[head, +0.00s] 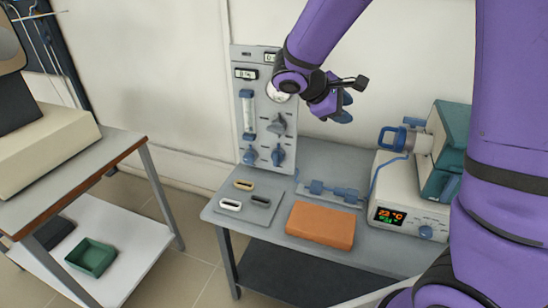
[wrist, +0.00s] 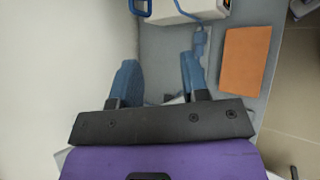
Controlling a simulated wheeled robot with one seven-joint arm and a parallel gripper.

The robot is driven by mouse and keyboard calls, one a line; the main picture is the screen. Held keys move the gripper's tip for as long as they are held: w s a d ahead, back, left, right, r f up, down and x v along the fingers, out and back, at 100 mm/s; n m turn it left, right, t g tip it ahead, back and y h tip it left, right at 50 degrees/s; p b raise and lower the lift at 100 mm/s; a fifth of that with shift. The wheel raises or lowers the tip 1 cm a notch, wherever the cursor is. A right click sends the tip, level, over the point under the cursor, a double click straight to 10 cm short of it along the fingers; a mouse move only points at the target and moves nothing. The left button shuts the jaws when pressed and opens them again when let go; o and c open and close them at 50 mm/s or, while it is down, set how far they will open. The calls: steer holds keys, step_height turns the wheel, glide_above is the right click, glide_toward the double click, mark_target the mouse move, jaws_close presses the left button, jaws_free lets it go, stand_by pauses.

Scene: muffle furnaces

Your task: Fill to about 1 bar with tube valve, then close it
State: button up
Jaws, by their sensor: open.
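A grey gas panel (head: 262,135) stands upright at the back left of the bench. It carries a flow tube (head: 247,112), a grey knob (head: 279,124) and two blue-grey knobs, left (head: 249,156) and right (head: 278,156). I cannot read which is the tube valve. A round gauge (head: 279,92) is partly hidden by my arm, and its needle cannot be read. My gripper (head: 337,108) is in front of the wall, right of the panel and apart from the knobs. In the wrist view my gripper (wrist: 158,75) is open, with nothing between its blue fingers.
A furnace (head: 410,195) with a lit display and blue handle (head: 391,138) stands on the right. A second table (head: 70,165) is left.

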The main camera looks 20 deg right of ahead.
steer(key=w+a+f+n+t+h, duration=0.25)
steer(key=w+a+f+n, duration=0.2)
steer(key=w+f, duration=0.3)
steer(key=n+t+y, duration=0.3)
steer(key=n+t, duration=0.8)
steer(key=n, duration=0.3)
glide_toward(275, 155)
steer(key=shift+h, duration=0.25)
steer(key=x, duration=0.9)
steer(key=shift+w+a+f, duration=0.1)
steer(key=shift+f, duration=0.1)
jaws_close()
